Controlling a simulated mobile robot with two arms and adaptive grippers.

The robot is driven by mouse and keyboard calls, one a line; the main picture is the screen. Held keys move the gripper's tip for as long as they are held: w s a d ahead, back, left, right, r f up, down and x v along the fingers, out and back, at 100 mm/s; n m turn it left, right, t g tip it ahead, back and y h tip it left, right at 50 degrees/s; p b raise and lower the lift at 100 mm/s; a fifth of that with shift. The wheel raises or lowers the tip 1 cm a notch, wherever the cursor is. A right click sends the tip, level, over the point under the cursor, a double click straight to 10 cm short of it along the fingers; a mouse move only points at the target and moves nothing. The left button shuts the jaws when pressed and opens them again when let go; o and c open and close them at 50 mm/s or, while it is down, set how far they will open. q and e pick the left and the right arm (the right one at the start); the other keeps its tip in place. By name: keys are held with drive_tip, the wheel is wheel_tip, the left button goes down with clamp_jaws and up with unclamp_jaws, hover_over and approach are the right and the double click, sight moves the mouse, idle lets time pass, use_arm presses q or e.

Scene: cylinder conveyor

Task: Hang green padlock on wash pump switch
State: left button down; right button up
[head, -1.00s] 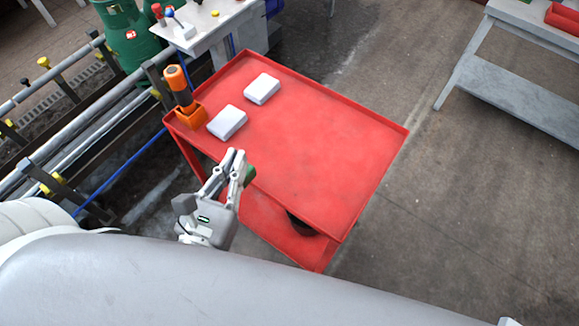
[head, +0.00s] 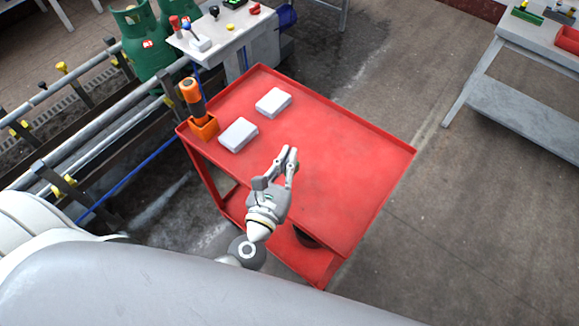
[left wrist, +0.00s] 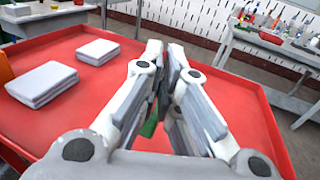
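My left gripper (head: 290,152) is over the near part of the red cart (head: 330,140). In the left wrist view its two fingers (left wrist: 168,62) are close together. A green bit, likely the green padlock (left wrist: 150,124), shows between them, mostly hidden by the fingers. In the head view the padlock is hidden behind the gripper. A pale control table (head: 228,40) at the upper left carries several small switches and knobs, among them a red one (head: 175,22) and a blue one (head: 186,27). I cannot tell which is the wash pump switch. My right gripper is not in view.
Two white folded pads (head: 273,102) and an orange-and-black tool in an orange holder (head: 203,124) are on the cart. Pipes (head: 90,130) run along the left, with green gas cylinders (head: 140,40) behind. A grey workbench (head: 520,85) stands right; floor between is clear.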

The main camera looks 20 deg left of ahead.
use_arm(q)
drive_tip(key=shift+w+f, duration=0.2)
drive_tip(key=shift+f, duration=0.1)
drive_tip(key=f, duration=0.2)
drive_tip(key=f+b, duration=0.1)
drive_tip(key=shift+w+d+f, duration=0.1)
drive_tip(key=shift+w+d, duration=0.05)
drive_tip(key=shift+w, duration=0.1)
drive_tip(key=shift+f, duration=0.35)
drive_tip(key=c, duration=1.6)
unclamp_jaws()
drive_tip(key=shift+s, duration=0.1)
drive_tip(key=shift+c, duration=0.2)
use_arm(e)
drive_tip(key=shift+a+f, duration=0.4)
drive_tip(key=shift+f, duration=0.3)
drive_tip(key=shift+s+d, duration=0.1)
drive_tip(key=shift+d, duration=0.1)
